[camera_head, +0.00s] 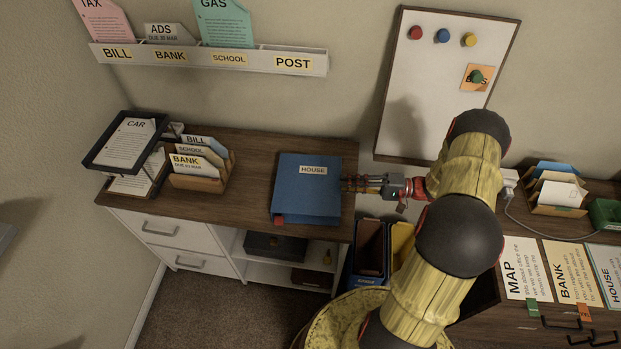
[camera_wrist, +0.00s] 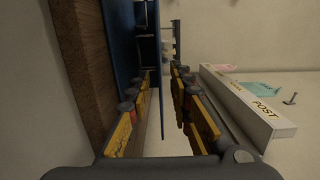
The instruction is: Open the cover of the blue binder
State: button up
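The blue binder (camera_head: 308,190) lies flat on the wooden desk top, with a HOUSE label on its cover and a red tab at its near left corner. Its cover looks closed or nearly so from above. My gripper (camera_head: 356,184) is at the binder's right edge, reaching in from the right. In the wrist view, my gripper (camera_wrist: 163,75) is open, one finger each side of a gap. The binder's thin blue cover edge (camera_wrist: 160,95) runs between the fingers, and the lower blue part (camera_wrist: 122,45) shows on the desk side. I cannot tell whether a finger touches the cover.
A card holder (camera_head: 200,180) and black trays (camera_head: 125,142) stand left of the binder. A wall rack (camera_head: 210,60) hangs above; its POST end also shows in the wrist view (camera_wrist: 245,105). A whiteboard (camera_head: 440,75) hangs behind my arm. The desk has some bare room left of the binder.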

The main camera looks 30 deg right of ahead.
aim_at(324, 183)
jog(key=shift+w+a+f, duration=0.1)
jog(key=shift+w+a, duration=0.3)
jog(key=b+x, duration=0.1)
jog(key=x, duration=0.5)
jog(key=shift+w+a+b, duration=0.15)
jog(key=shift+a+b, duration=0.15)
jog(key=shift+b, duration=0.1)
jog(key=shift+c, duration=1.2)
grip_shut()
